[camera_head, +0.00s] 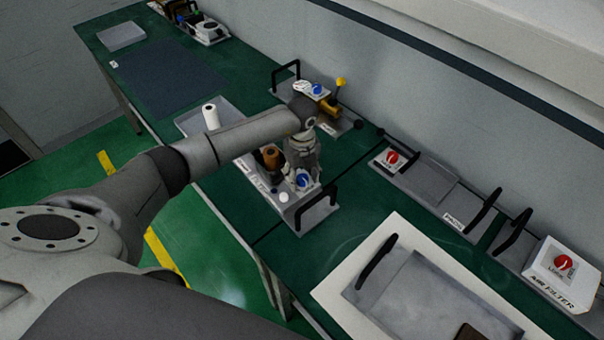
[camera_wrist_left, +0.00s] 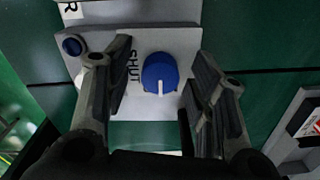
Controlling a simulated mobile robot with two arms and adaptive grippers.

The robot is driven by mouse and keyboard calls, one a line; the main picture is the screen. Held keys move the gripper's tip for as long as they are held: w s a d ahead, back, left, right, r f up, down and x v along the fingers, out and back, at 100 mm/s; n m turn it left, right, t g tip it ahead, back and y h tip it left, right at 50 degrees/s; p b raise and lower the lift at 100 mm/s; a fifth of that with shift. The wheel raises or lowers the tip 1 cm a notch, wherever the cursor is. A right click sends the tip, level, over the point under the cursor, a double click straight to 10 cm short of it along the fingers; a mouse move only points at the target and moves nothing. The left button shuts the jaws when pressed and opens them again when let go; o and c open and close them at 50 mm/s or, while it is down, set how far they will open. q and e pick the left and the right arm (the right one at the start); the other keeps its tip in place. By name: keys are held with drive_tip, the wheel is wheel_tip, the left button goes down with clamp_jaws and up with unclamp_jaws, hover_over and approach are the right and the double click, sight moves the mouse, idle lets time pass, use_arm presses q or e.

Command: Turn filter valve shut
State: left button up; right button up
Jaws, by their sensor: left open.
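A blue round knob (camera_wrist_left: 160,73) with a white pointer sits on a light grey plate (camera_wrist_left: 175,107) in the wrist view. The pointer is toward the bottom of that view; the word SHUT is printed left of the knob. The knob also shows in the head view (camera_head: 303,181), just below my left gripper (camera_head: 301,163). In the wrist view the left gripper (camera_wrist_left: 160,82) is open, with one finger on each side of the knob and gaps to both. I cannot tell its exact height over the knob. The right gripper is not in view.
A black handle (camera_head: 316,203) stands beside the knob, and a brown cylinder (camera_head: 271,157) is to its left. Another blue knob (camera_head: 316,90) is further back. Red knobs are on units at the right (camera_head: 391,157). A white-edged tray (camera_head: 345,318) lies at the front right.

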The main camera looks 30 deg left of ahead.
use_arm(q)
drive_tip(key=c, duration=0.4)
drive_tip(key=shift+c, duration=1.1)
drive_tip(key=c, duration=0.4)
drive_tip(key=shift+w+f+m+b, duration=0.1)
drive_tip(key=shift+f+m+b, duration=0.05)
drive_tip(key=shift+m+b, duration=0.85)
drive_tip(key=m+b, duration=1.1)
drive_tip(key=shift+d+m, duration=0.1)
drive_tip(key=shift+m, duration=0.2)
drive_tip(key=shift+d+m+b, duration=0.1)
drive_tip(key=shift+m+b, duration=1.7)
drive_tip(key=shift+m, duration=0.4)
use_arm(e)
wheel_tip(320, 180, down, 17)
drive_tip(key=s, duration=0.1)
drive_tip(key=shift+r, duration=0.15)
use_arm(q)
drive_tip(key=shift+r, duration=0.2)
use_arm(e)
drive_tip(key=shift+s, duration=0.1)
